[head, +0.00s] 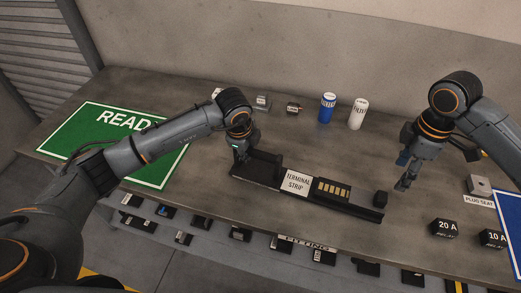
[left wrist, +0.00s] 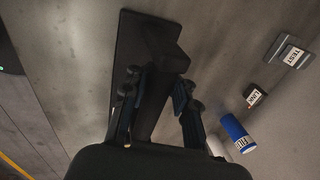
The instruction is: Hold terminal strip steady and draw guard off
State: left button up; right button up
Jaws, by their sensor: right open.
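The black terminal strip (head: 297,183) lies lengthwise on the bench in the middle of the head view, with a white label and a row of gold contacts. My left gripper (head: 241,156) is low at the strip's left end. In the left wrist view its fingers (left wrist: 158,94) stand either side of a raised black bar (left wrist: 167,57); whether both touch it is unclear. My right gripper (head: 403,174) is open and empty, above the bench right of the strip.
A green mat (head: 85,137) lies at the left and a blue panel (head: 509,232) at the right edge. Blue (head: 327,107) and white (head: 358,114) cylinders stand behind the strip. Black relay blocks (head: 443,229) and a plug seat (head: 479,187) are at the right. Bench between strip and cylinders is clear.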

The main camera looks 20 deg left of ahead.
pick_arm(q)
jog(key=o, duration=0.4)
jog(key=shift+r, duration=0.1)
